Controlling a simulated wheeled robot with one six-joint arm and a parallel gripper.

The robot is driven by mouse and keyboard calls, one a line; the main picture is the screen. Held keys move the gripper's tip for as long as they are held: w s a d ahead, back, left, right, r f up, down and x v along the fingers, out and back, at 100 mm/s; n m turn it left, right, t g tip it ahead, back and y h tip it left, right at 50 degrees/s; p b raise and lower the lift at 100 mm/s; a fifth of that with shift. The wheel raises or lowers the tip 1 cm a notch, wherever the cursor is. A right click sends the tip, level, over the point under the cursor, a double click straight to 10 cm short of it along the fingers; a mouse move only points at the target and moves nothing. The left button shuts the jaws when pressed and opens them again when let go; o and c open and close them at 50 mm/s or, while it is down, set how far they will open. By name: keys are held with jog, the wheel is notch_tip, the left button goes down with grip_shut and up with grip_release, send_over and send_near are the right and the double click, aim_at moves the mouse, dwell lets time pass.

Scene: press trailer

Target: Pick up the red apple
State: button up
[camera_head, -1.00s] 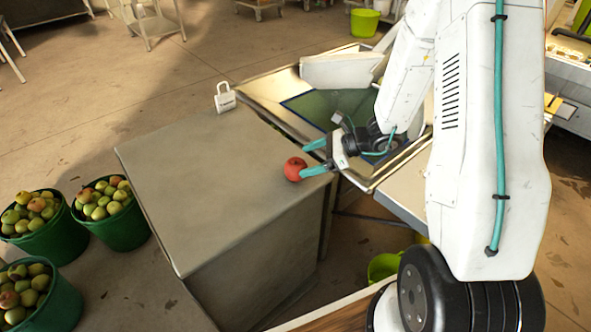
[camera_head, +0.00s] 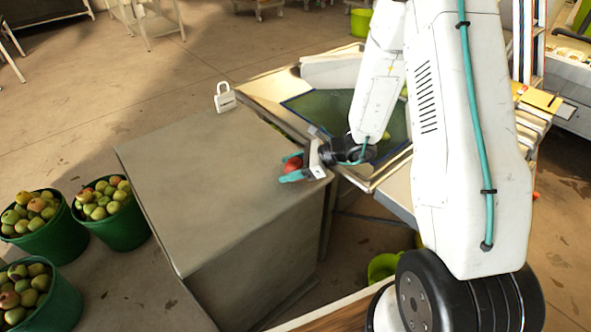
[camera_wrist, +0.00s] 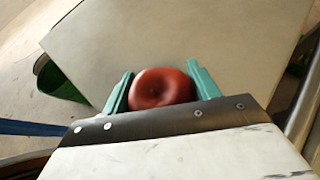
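The red apple (camera_head: 292,163) sits on the grey table top (camera_head: 200,170), near its right edge. My gripper (camera_head: 290,169) is low over the table from the right, with its teal fingers on either side of the apple. In the wrist view the apple (camera_wrist: 161,88) lies between the two fingers of my gripper (camera_wrist: 161,90), close to the palm. The left finger looks close to or touching the apple; a small gap seems to show at the right finger. The apple's underside is hidden.
A white padlock-shaped item (camera_head: 224,97) stands at the table's far corner. Green buckets of apples (camera_head: 118,228) stand on the floor at left. A tray-like press bench (camera_head: 262,88) adjoins the table behind my arm. The table's middle is clear.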

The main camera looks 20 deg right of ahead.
aim_at(290, 161)
jog(key=shift+r, duration=0.15)
jog(key=shift+r, duration=0.25)
notch_tip(290, 161, up, 3)
jog(key=shift+f, duration=0.1)
jog(key=s+d+r, duration=0.1)
jog(key=s+d, duration=0.8)
jog(key=s, duration=0.4)
jog(key=shift+d+r, duration=0.2)
jog(key=shift+d, duration=0.15)
jog(key=shift+w, duration=0.1)
